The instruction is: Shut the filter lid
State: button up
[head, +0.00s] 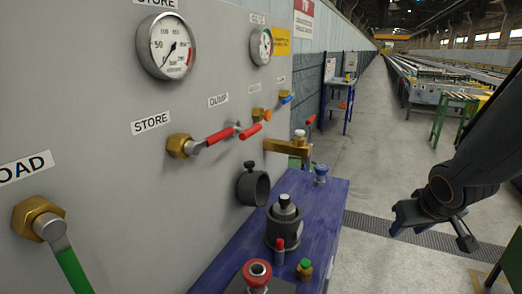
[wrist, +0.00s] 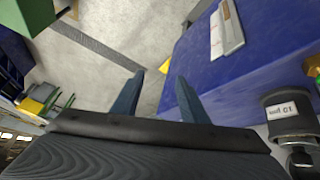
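My gripper (head: 430,239) hangs over the floor to the right of the blue bench, its fingers apart and empty. A dark round pot (head: 283,230) with a pale knob on top stands on the bench. A short dark cylinder (head: 253,187) sits at the grey panel, behind and left of the pot. I cannot tell which of these is the filter, or how its lid stands. A grey labelled cylinder (wrist: 287,110) shows at the right of the wrist view.
The grey panel (head: 110,110) carries gauges and red and green levers. The blue bench (head: 325,215) also bears a red knob (head: 257,272) and a green-topped fitting (head: 305,268). The wrist view shows the bench (wrist: 255,70) close on the right. Floor between bench and gripper is clear.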

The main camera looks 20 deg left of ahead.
jog(key=w+a+r+n+t+y+p, duration=0.1)
jog(key=w+a+r+n+t+y, duration=0.1)
jog(key=w+a+r, duration=0.35)
jog(key=n+g+y+p, duration=0.6)
jog(key=n+g+y, duration=0.1)
jog(key=n+y, duration=0.4)
send_near(250, 162)
jog(key=a, duration=0.1)
jog(key=p+x, duration=0.2)
jog(key=x, duration=0.5)
jog(key=shift+w+a+f, duration=0.1)
jog(key=shift+f, duration=0.15)
grip_shut()
